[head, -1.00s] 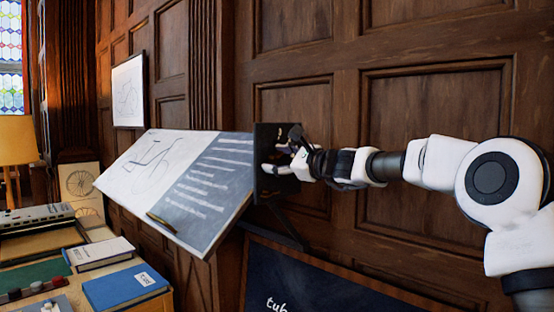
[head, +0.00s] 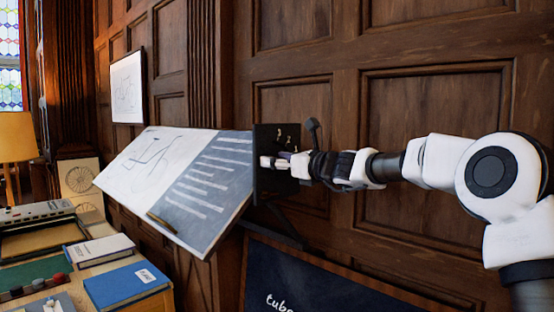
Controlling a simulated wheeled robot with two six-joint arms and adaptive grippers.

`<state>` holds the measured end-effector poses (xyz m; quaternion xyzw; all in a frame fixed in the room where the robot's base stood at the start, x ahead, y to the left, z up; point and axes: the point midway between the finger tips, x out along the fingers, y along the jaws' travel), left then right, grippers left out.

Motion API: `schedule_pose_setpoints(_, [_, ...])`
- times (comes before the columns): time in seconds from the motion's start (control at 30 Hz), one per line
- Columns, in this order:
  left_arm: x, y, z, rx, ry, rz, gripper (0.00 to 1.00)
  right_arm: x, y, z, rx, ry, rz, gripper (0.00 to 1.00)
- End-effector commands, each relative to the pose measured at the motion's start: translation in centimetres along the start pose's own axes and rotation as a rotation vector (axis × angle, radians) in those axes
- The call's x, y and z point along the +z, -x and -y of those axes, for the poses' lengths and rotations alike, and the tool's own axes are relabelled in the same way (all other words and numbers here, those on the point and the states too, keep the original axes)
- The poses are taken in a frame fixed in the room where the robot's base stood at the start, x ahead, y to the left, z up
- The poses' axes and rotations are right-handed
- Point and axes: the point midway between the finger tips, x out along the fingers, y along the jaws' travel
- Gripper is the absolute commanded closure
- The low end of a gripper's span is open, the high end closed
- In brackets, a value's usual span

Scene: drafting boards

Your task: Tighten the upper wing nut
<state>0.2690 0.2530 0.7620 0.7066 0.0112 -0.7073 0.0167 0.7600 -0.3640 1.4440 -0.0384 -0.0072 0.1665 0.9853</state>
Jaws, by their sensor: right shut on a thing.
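My right gripper (head: 283,162) reaches in from the right to the dark bracket plate (head: 264,187) at the right side of the tilted drafting board (head: 212,178). Its fingers are closed at the plate's face on a small part, which I take to be the upper wing nut; the fingers hide it. Small pale metal pieces (head: 290,139) show on the plate just above the fingers; I cannot tell exactly what they are. My left gripper is not in view.
A dark brace runs below the plate, above a framed blackboard (head: 330,290). A wood-panelled wall (head: 430,110) stands close behind. Books, including a blue one (head: 125,287), and a lamp (head: 17,140) are at the left. A pencil-like bar lies on the board's lower edge.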

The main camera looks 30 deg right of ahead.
Motion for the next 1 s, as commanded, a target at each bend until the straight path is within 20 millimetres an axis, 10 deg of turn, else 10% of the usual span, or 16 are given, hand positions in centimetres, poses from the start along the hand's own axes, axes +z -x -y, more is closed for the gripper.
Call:
schedule_pose_setpoints(0.4, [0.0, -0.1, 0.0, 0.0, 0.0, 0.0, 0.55, -0.8, -0.1, -0.1, 0.003, -0.011, -0.012, 0.79])
schedule_pose_setpoints(0.43, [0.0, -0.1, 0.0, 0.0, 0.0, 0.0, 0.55, -0.8, -0.1, -0.1, 0.003, -0.011, -0.012, 0.4])
schedule_pose_setpoints(0.5, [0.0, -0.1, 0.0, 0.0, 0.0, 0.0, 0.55, -0.7, -0.1, -0.1, 0.003, -0.011, -0.011, 0.19])
schedule_pose_setpoints(1.0, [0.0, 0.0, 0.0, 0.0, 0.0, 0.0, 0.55, -0.2, 2.5, 0.0, 0.001, -0.014, -0.002, 0.19])
